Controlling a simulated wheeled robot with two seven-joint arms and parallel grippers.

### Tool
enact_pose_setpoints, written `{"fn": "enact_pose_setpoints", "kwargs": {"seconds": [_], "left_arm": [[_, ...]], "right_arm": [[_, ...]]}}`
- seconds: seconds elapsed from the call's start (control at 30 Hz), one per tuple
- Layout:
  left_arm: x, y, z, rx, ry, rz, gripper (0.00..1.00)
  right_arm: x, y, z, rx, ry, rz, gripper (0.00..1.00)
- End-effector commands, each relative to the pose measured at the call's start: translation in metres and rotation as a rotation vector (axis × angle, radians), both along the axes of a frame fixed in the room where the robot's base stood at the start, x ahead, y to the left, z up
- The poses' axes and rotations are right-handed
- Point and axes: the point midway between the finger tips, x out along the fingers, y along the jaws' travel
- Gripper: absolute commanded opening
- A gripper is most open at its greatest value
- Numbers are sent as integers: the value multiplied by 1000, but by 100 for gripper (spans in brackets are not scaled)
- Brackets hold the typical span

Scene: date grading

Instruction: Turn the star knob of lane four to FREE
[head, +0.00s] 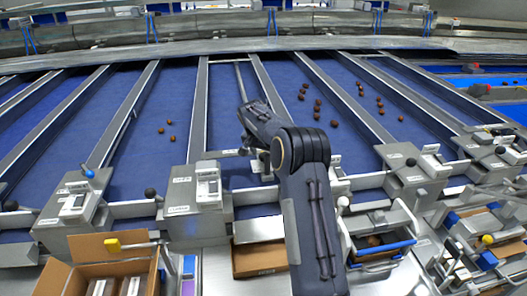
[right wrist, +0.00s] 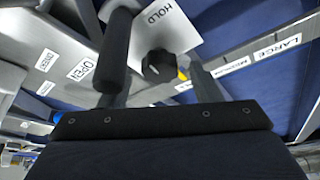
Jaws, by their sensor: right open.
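A dark star knob (right wrist: 159,66) shows in the right wrist view, in front of a white plate (right wrist: 165,30) marked HOLD. The knob sits between the two dark fingers of my right gripper (right wrist: 158,58), which is open; I cannot tell whether either finger touches it. In the head view my right arm reaches up the middle to the lane fronts, and its gripper (head: 254,158) is largely hidden behind the arm. The knob is hidden there too. No FREE mark or lane number can be read. My left gripper is not in view.
A metal rail with OPEN (right wrist: 92,70) and LARGE (right wrist: 277,46) labels runs beside the knob. Blue lanes with grey dividers hold scattered dates (head: 317,102). Metal boxes (head: 196,203) line the lane fronts. An open carton (head: 110,268) stands front left.

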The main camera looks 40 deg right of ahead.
Motion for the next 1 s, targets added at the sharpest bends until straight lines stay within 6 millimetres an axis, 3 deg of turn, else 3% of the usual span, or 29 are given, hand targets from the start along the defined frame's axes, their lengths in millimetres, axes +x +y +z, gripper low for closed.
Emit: {"fn": "enact_pose_setpoints", "kwargs": {"seconds": [0.33, 0.67, 1.0], "left_arm": [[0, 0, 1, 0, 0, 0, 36], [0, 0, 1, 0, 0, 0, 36], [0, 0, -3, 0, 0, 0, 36]], "right_arm": [[1, -1, -5, 1, -2, 1, 57], [1, -1, -4, 1, -2, 1, 14], [0, -2, -6, 2, -1, 51, 14]]}}
